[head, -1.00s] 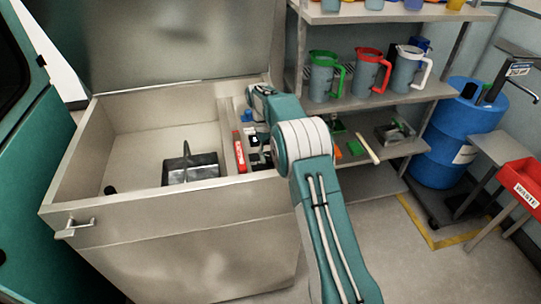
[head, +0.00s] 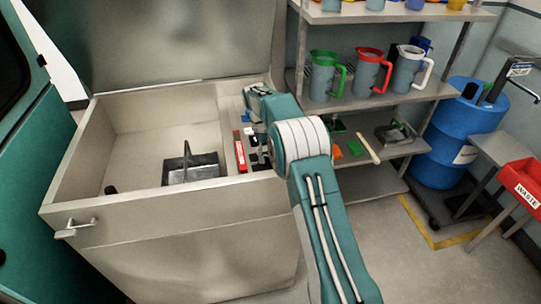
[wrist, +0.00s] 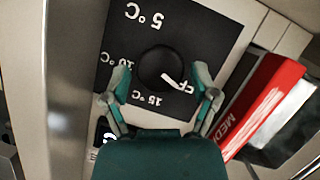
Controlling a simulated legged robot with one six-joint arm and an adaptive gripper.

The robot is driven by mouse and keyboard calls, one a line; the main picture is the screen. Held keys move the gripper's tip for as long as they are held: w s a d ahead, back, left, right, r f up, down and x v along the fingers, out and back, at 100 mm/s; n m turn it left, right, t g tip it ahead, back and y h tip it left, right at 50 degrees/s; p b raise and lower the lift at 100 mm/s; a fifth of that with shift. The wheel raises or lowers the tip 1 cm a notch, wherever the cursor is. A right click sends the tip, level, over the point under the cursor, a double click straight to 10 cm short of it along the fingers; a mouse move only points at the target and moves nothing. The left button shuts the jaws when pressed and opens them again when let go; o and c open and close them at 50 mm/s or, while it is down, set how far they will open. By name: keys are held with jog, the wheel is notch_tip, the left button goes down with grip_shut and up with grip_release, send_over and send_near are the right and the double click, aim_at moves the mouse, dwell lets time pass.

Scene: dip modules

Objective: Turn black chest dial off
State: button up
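The black dial (wrist: 158,66) is a round knob on a black panel (wrist: 128,35), seen in the wrist view. The panel carries white, upside-down marks reading 5 °C, 10 °C and 15 °C. A white mark shows at the dial's lower right, beside partly hidden lettering. My gripper (wrist: 161,76) is open, with one teal finger on each side of the dial; I cannot tell whether they touch it. In the head view my gripper is over the right side of the open metal chest (head: 170,205), where my arm hides the dial.
A red box (wrist: 265,105) lies close to the right finger. The raised lid (head: 150,40) stands behind. Shelves with jugs (head: 322,76) stand to the right.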

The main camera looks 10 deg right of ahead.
jog(key=shift+r, duration=0.1)
dwell(0.3)
jog(key=v, duration=0.7)
jog(key=shift+w+a+r, duration=0.1)
dwell(0.4)
jog(key=s+d+r+m+t+y, duration=0.15)
jog(key=s+r+t, duration=0.35)
jog(key=s+r, duration=1.3)
jog(key=s+f+m+t, duration=0.1)
jog(key=s+f+t, duration=0.1)
jog(key=s, duration=0.8)
jog(key=s+f+m+t, duration=0.2)
jog(key=s, duration=0.9)
jog(key=shift+s+f+t, duration=0.25)
jog(key=shift+s+t, duration=0.05)
jog(key=shift+s, duration=0.05)
